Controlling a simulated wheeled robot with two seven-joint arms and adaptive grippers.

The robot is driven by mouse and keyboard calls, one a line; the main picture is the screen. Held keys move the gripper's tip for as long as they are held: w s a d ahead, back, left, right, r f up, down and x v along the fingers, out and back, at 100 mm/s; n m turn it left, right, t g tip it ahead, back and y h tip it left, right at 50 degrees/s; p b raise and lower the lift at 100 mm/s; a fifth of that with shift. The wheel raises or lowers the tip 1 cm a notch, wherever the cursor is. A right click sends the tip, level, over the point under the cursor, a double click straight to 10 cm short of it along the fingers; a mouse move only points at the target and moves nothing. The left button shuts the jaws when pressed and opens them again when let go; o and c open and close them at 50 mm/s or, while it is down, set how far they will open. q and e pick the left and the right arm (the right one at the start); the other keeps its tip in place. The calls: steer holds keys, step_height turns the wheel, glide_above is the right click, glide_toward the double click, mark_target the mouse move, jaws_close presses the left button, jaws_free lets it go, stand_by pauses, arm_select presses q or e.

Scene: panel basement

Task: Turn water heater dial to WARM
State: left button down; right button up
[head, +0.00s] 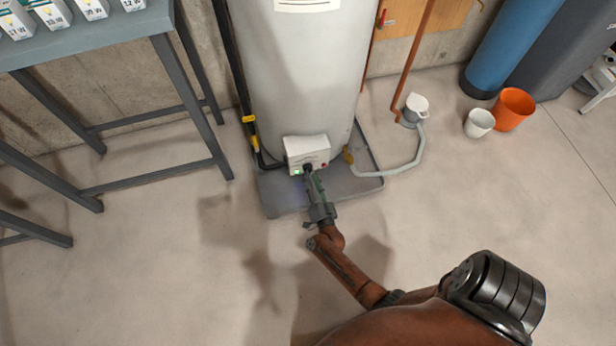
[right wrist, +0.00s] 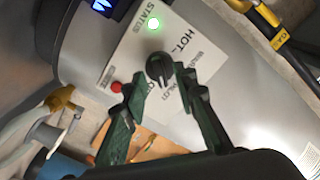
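The water heater (head: 300,70) is a tall pale grey cylinder. A white control box (head: 308,150) sits low on its front, and it fills the middle of the right wrist view (right wrist: 150,60). The box carries a round black dial (right wrist: 159,67), a lit green status light (right wrist: 155,24), a red button (right wrist: 116,87) and printed labels, of which "HOT" is readable. My right gripper (right wrist: 158,85) has its fingers apart, one on each side just below the dial; I cannot tell if they touch it. In the head view the right gripper (head: 308,172) hides the dial. My left gripper is not in view.
The heater stands in a grey drip tray (head: 276,196). A grey hose (head: 398,167) and copper pipe (head: 407,70) are at its right. A grey metal table (head: 100,40) stands left. Buckets, one orange (head: 513,108), stand right. The floor in front is clear.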

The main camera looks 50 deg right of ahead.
steer(key=shift+w+d, duration=0.3)
steer(key=shift+w, duration=0.15)
steer(key=shift+c, duration=0.2)
jaws_close()
